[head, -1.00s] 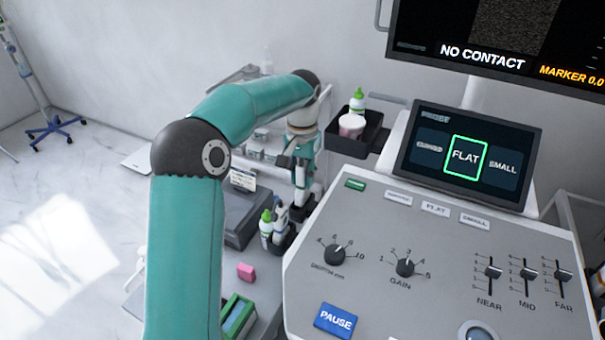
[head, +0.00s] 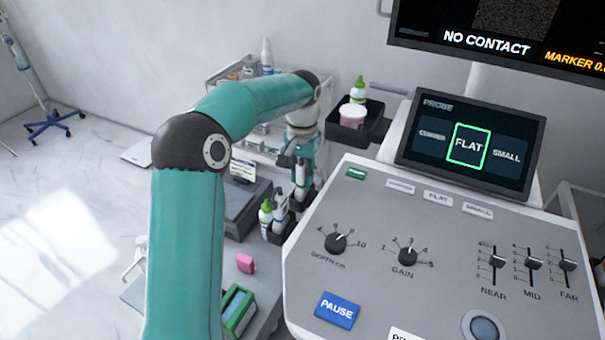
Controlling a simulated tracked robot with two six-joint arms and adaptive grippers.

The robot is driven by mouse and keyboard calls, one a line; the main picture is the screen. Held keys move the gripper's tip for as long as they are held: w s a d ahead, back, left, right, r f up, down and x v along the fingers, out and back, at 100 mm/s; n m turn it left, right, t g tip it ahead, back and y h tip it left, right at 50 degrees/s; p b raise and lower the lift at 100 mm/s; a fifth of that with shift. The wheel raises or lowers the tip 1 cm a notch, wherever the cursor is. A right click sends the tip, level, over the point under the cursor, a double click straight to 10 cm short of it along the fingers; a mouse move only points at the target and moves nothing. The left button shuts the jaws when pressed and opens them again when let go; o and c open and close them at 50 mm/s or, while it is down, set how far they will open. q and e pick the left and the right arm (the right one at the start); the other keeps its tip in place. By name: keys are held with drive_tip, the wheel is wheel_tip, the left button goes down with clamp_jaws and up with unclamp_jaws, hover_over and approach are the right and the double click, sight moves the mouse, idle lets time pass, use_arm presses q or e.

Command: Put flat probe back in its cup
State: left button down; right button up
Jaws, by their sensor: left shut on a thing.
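My left gripper (head: 301,158) points down beside the console's left edge. It is shut on the flat probe (head: 301,176), a slim pale piece held upright below the fingers. A dark cup (head: 304,197) is directly under the probe, and the probe's lower end appears at or inside its mouth. I cannot tell how deep it sits. A second probe (head: 281,204), white and grey, stands in a dark holder nearer to me. The console screen (head: 468,147) has FLAT framed in green. My right gripper is not in view.
A green-capped bottle (head: 265,216) stands close to the holders. A black tray (head: 355,128) holds a bottle and a pink-and-white tub. The console panel (head: 375,205) borders the cups on the right. A pink block (head: 245,263) and a green box (head: 238,310) lie nearer.

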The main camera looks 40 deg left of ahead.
use_arm(q)
drive_tip(key=shift+f, duration=0.25)
idle(0.5)
drive_tip(key=c, duration=0.9)
unclamp_jaws()
drive_tip(key=shift+o, duration=0.2)
